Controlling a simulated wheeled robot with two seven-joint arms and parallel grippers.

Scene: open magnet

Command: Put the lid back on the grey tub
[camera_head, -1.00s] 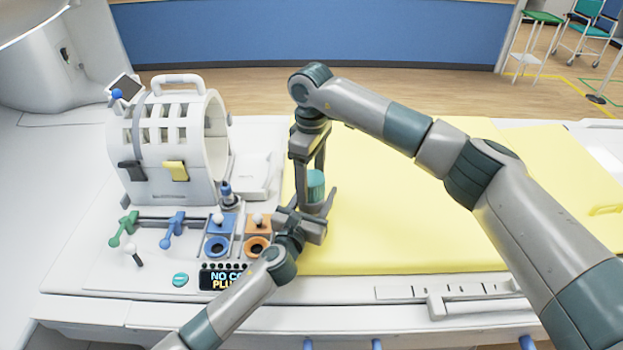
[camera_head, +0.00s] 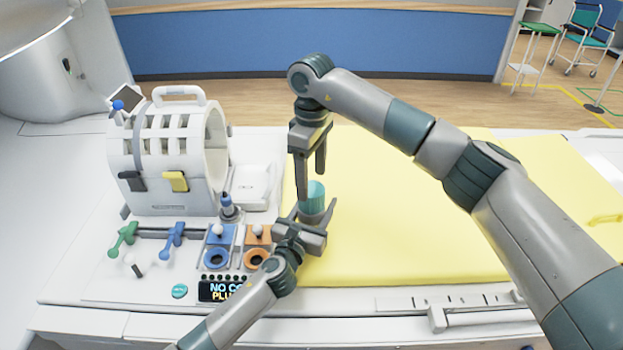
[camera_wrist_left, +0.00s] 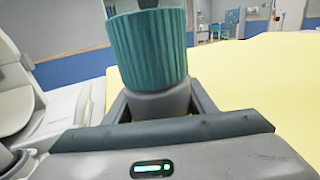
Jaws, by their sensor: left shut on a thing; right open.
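The teal ribbed lid (camera_head: 316,196) sits on top of the tub. In the left wrist view the lid (camera_wrist_left: 148,50) stands straight above the grey tub (camera_wrist_left: 158,104), with no clear gap. I cannot tell how tightly it is seated. My right gripper (camera_head: 312,184) is open and points down just above the lid, one finger passing in front of its left side. A dark fingertip shows above the lid in the wrist view.
Left of the tub are a blue block and an orange block (camera_head: 258,236) with rings, a dark-blue-topped plug (camera_head: 226,204), and green and blue levers. A white cage-like coil (camera_head: 165,150) stands behind them. The yellow pad (camera_head: 400,240) to the right is clear.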

